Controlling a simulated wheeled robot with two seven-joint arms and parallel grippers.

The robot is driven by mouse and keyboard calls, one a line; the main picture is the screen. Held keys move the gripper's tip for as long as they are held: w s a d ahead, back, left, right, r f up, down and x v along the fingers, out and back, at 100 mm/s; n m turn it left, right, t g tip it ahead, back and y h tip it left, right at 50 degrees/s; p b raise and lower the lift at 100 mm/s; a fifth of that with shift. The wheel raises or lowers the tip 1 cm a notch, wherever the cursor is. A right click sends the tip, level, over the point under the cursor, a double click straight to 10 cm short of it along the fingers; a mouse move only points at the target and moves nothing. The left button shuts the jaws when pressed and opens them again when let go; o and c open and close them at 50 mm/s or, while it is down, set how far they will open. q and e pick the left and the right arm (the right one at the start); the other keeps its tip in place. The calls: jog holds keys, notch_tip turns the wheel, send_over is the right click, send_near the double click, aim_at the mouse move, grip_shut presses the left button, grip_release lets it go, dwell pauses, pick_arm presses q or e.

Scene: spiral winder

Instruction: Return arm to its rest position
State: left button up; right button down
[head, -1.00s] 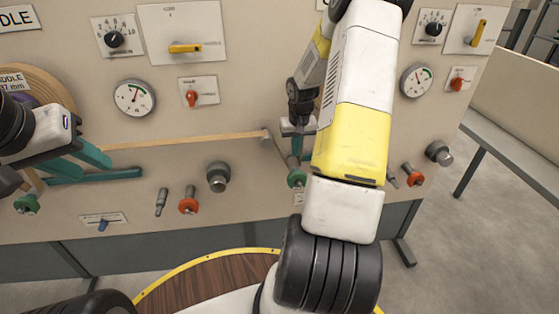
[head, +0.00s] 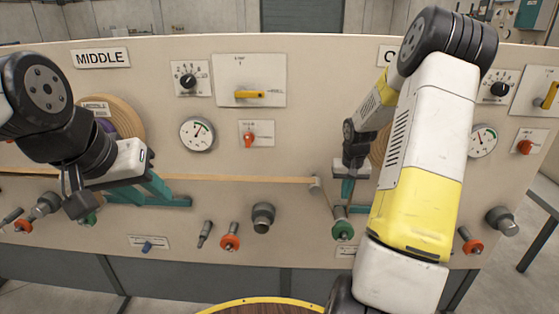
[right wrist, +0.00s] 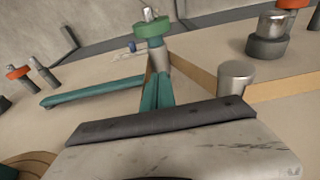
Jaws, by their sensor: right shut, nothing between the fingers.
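My left gripper (head: 76,200) is at the left of the head view, in front of the panel (head: 300,225) below the "MIDDLE" sign (head: 100,57). Its dark fingers show, but I cannot tell whether they are apart. My right gripper (head: 350,186) is shut and empty. It is at the panel's right part, by a teal bar and above a green-collared knob (head: 342,228); I cannot tell if it touches them. The knob also shows in the right wrist view (right wrist: 153,28), beyond the dark gripper edge. My right forearm hides part of the panel.
A brown roll (head: 122,115) and a teal bracket (head: 160,195) are close to my left gripper. Grey posts (head: 263,217) and red-collared knobs (head: 229,242) stick out along the panel's lower part. A round wooden top (head: 265,309) with a yellow rim is at the bottom.

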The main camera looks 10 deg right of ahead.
jog(key=s+a+r+t, duration=0.1)
jog(key=s+a+r, duration=0.25)
jog(key=r, duration=0.25)
jog(key=s+a+r+n, duration=0.1)
jog(key=s+a+r, duration=0.1)
jog(key=a+r, duration=0.3)
jog(key=s+a+r+t, duration=0.1)
jog(key=s+a+r, duration=0.2)
jog(key=r, duration=0.4)
jog(key=s+a+r+n+t+y, duration=0.1)
jog(key=s+a+r, duration=0.2)
jog(key=s+a, duration=0.2)
jog(key=s+a+r+n+t+y, duration=0.1)
jog(key=s+a+r, duration=0.2)
jog(key=s, duration=0.9)
jog(key=shift+a+r+y, duration=0.2)
jog(key=shift+a+y, duration=0.2)
jog(key=shift+a, duration=0.65)
jog(key=shift+d, duration=0.15)
